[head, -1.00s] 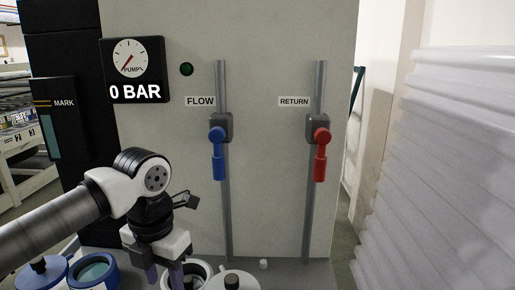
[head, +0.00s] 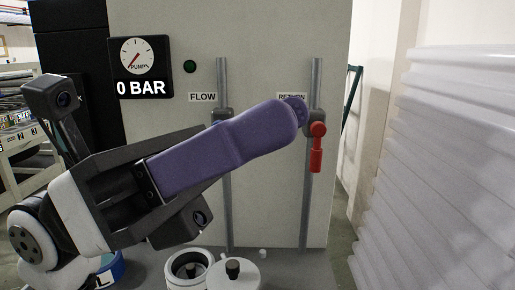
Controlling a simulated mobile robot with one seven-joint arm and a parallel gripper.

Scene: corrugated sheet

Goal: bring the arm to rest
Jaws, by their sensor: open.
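My gripper (head: 288,117) fills the middle of the head view, with my arm coming in from the lower left. Its purple fingers point right and slightly up, seen from the side so that they overlap. The jaws are open, and I see nothing between them. The fingers hide the blue FLOW handle and cover part of the RETURN label (head: 291,97). The red RETURN handle (head: 317,148) hangs straight down just right of the fingertips. I cannot tell the depth gap between the fingers and the panel.
The grey panel (head: 270,210) carries two vertical pipes and a gauge (head: 137,57) reading 0 BAR. A white open pot (head: 190,266) and a lidded pot (head: 233,274) stand at the bottom. Corrugated sheets (head: 440,170) are stacked at the right.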

